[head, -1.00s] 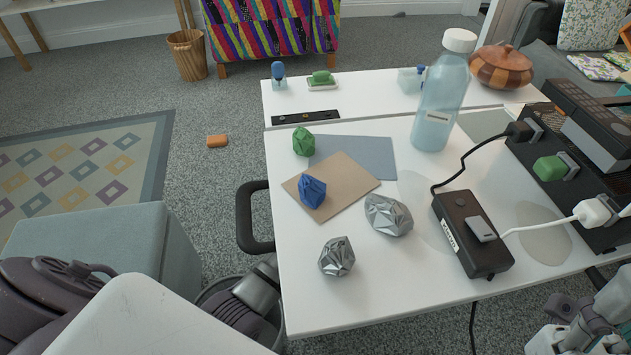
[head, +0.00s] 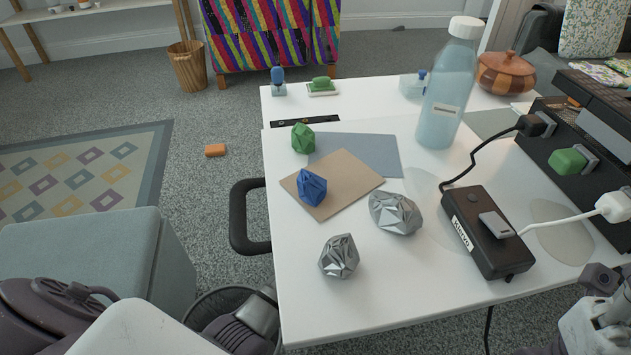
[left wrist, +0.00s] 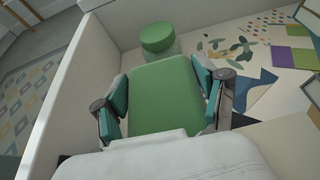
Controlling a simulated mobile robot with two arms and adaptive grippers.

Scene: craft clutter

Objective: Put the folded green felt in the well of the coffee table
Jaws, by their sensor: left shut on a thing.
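The folded green felt (left wrist: 165,95) is a flat green block with rounded corners. In the left wrist view it sits between the teal-padded fingers of my left gripper (left wrist: 162,92), which is shut on it at both sides. A white-walled space, seemingly the coffee table's well, lies around and beyond it; a tall white wall (left wrist: 70,85) runs along its left. Whether the felt touches the surface below cannot be told. The left gripper is not visible in the head view. Part of my right gripper (head: 598,318) shows at the lower right edge there; its fingertips are unclear.
A round green-topped container (left wrist: 157,38) stands just beyond the felt, with a patterned sheet (left wrist: 225,62) to its right. In the head view, a white table (head: 375,295) holds silver, blue and green faceted pieces, a bottle (head: 447,90) and a black power box (head: 487,235).

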